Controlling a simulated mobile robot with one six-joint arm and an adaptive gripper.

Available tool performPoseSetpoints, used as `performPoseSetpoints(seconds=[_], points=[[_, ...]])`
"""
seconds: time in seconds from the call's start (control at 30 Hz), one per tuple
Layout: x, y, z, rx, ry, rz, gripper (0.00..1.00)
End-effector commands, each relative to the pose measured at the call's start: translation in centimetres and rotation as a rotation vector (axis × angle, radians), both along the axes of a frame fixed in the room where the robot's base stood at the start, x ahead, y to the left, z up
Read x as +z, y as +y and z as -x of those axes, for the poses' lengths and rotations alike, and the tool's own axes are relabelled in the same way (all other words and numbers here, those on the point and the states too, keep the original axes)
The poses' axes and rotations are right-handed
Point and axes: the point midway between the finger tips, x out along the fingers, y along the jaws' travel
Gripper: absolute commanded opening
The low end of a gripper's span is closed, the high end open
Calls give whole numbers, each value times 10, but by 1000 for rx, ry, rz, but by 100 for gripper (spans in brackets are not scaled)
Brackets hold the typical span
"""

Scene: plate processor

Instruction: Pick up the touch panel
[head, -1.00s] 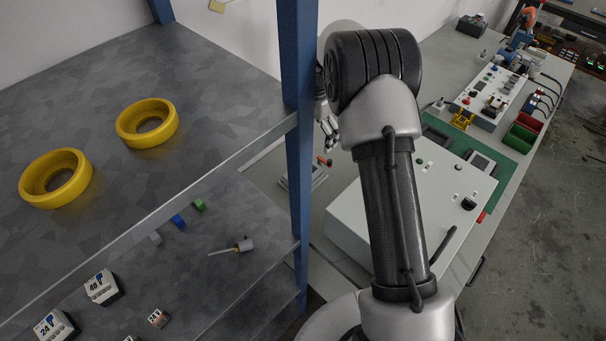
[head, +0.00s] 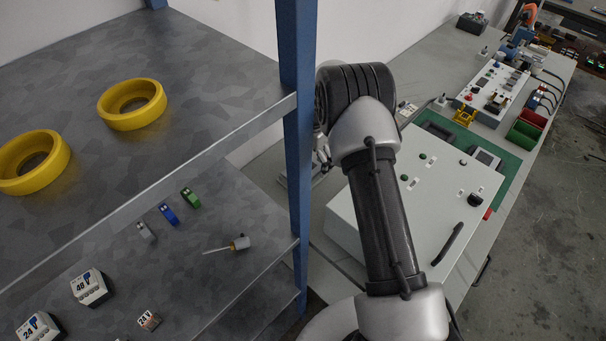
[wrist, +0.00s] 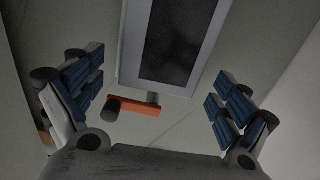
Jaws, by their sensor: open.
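In the wrist view a flat device with a light grey frame and a dark screen (wrist: 178,42), which looks like the touch panel, lies on a pale surface. It runs out of the top of the picture. My gripper (wrist: 158,78) is open, with its blue-padded fingers spread left and right. The device's near edge shows between and beyond the fingers, and nothing is held. In the head view my gripper (head: 321,153) is mostly hidden behind my arm and the blue post. Whether the fingers touch the device cannot be told.
An orange bar (wrist: 133,107) with a dark round end lies at the device's near edge. In the head view a blue shelf post (head: 297,150) stands close left of my arm. A white control box (head: 430,195) sits right, near a green mat (head: 511,166) with other dark-screened devices.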

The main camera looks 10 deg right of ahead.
Motion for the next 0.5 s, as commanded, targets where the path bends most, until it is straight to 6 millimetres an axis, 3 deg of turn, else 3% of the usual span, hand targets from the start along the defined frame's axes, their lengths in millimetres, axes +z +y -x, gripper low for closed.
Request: performPoseSetpoints(seconds=[0.2, 0.5], points=[[-1, 0, -1, 0, -3, 1, 95], [-1, 0, -1, 0, -3, 1, 76]])
